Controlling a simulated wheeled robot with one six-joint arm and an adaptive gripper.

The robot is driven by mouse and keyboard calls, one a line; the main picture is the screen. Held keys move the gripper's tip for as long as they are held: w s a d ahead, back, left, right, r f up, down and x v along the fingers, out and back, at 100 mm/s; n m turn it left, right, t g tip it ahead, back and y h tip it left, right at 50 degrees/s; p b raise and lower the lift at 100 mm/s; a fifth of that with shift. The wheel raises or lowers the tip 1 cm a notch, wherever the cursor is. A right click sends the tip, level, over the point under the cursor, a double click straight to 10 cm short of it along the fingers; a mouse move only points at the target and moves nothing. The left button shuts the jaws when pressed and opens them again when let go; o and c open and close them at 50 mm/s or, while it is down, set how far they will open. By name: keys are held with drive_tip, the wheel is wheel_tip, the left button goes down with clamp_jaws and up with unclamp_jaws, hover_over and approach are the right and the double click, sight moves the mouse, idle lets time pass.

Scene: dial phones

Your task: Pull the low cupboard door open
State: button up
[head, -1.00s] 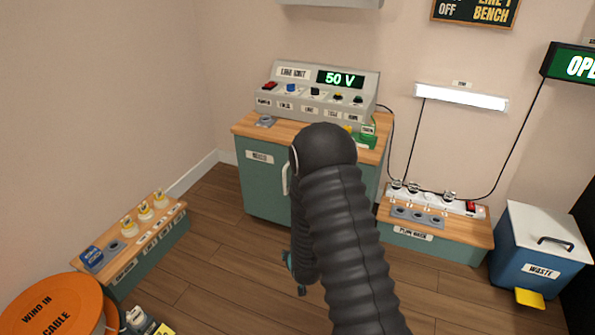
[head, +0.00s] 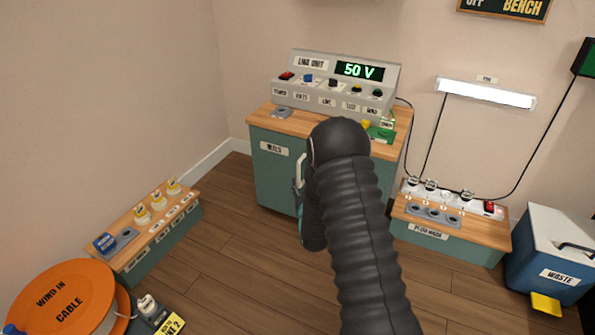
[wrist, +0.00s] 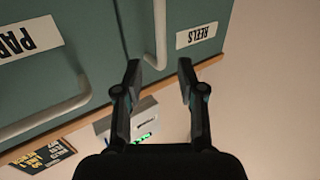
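The low cupboard (head: 270,185) is teal with a wooden top and stands against the back wall. Its front has a label reading REELS (head: 276,149) and a pale vertical bar handle (head: 300,170). In the wrist view, the handle (wrist: 160,32) shows beside the REELS label (wrist: 199,36), with its end between the fingertips in the picture. My gripper (wrist: 159,68) is open, with nothing seen gripped. Whether the fingers reach around the bar in depth is unclear. In the head view my arm hides most of the gripper and part of the cupboard front.
A second label (wrist: 28,47) and another handle (wrist: 48,115) show on the teal front in the wrist view. The link unit (head: 335,85) sits on the cupboard. A low plug bench (head: 450,235) and waste bin (head: 550,250) stand right; the cable reel (head: 70,300) is front left.

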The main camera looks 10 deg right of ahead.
sight(299, 172)
drive_tip(key=w, duration=0.8)
drive_tip(key=shift+d, duration=0.1)
